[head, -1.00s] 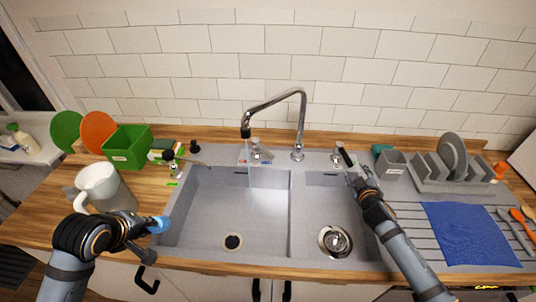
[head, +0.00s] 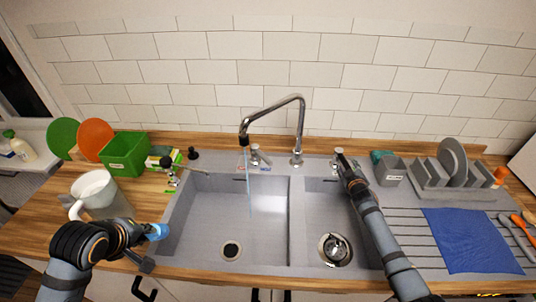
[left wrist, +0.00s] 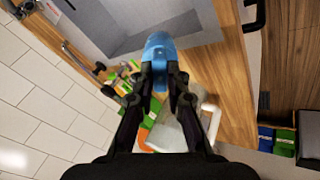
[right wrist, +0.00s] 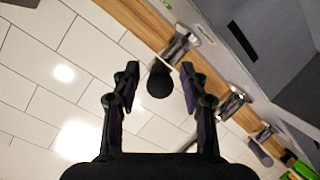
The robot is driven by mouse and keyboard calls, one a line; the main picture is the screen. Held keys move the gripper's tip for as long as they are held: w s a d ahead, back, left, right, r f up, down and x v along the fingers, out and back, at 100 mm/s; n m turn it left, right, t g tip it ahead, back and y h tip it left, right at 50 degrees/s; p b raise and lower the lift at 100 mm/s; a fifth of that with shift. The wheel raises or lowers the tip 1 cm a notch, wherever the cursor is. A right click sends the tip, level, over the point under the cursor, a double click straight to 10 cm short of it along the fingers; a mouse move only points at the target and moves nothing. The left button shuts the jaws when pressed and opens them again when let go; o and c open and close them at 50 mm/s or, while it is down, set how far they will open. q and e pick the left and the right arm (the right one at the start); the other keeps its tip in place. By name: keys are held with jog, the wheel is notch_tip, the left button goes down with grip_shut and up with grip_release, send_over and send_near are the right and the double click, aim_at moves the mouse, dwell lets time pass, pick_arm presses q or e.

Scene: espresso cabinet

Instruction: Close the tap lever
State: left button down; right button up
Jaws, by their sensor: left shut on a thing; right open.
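The chrome tap (head: 299,130) stands behind the sink, and a thin water stream (head: 249,190) falls from its spout into the left basin. A chrome fitting (head: 256,155) stands left of the tap's base. A black-ended chrome fitting (head: 340,153) stands to its right; I cannot tell which is the tap lever. My right gripper (head: 346,167) is open by the right fitting. In the right wrist view, the fitting's black end (right wrist: 159,82) shows between the open fingers (right wrist: 160,85), with no clear contact. My left gripper (left wrist: 160,75) is shut on a blue object (left wrist: 160,48), left of the sink.
A white jug (head: 93,188) stands behind my left gripper. A green box (head: 124,153) and orange and green plates are at the back left. A grey dish rack (head: 455,185) and blue cloth (head: 470,240) lie on the right. The left basin (head: 215,215) is free.

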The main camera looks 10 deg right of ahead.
jog(key=shift+w+d+f, duration=0.1)
jog(key=shift+w+f, duration=0.1)
jog(key=shift+w, duration=0.4)
grip_shut()
